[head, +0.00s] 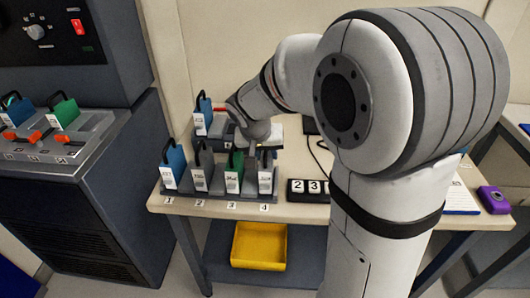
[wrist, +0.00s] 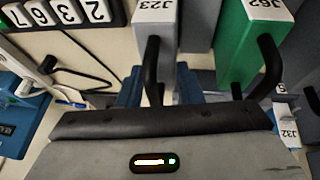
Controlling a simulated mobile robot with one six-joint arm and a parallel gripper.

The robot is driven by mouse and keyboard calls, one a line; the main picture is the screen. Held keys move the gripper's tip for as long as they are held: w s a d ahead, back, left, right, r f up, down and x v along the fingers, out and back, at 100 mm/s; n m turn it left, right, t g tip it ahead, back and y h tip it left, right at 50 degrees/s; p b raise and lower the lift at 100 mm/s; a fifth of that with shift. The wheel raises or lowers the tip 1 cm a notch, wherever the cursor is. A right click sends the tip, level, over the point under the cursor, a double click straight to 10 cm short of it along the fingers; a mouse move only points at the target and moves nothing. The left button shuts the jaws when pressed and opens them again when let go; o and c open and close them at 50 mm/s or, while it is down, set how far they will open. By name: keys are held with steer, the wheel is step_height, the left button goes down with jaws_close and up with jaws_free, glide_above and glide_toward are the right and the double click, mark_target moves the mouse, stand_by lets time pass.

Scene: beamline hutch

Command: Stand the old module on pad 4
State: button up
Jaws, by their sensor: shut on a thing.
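A grey module with a white label and a black handle (head: 265,181) is at pad 4, the right end of the front row. It appears upright, its lower edge level with its neighbours; I cannot tell if it bears fully on the pad. My gripper (head: 262,149) is over it and shut on its handle. In the wrist view the grey module (wrist: 157,35) is labelled J23, and its handle runs down between my fingers (wrist: 157,88). My wrist housing hides the lower part of that view.
Pads 1 to 3 hold a blue (head: 174,165), a grey (head: 200,176) and a green module (head: 234,178). Another blue module (head: 203,115) stands behind. Number tiles (head: 308,188) lie right of pad 4. A yellow tray (head: 259,246) sits on the lower shelf.

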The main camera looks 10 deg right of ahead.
steer(key=shift+f, duration=0.15)
steer(key=o, duration=1.3)
steer(key=shift+c, duration=0.2)
steer(key=v, duration=0.7)
steer(key=shift+s+r+p, duration=0.15)
steer(key=shift+r+p, duration=0.15)
steer(key=shift+r, duration=0.05)
steer(key=s+d+r+n+y+p, duration=0.1)
steer(key=s+p, duration=0.3)
steer(key=s, duration=0.5)
steer(key=s+d+r+n+g+y+p, duration=0.1)
steer(key=s+r+p, duration=0.3)
steer(key=s, duration=0.5)
steer(key=shift+s+d+n+y+p, duration=0.3)
steer(key=shift+d+n+y+p, duration=0.1)
steer(key=shift+n+y, duration=0.15)
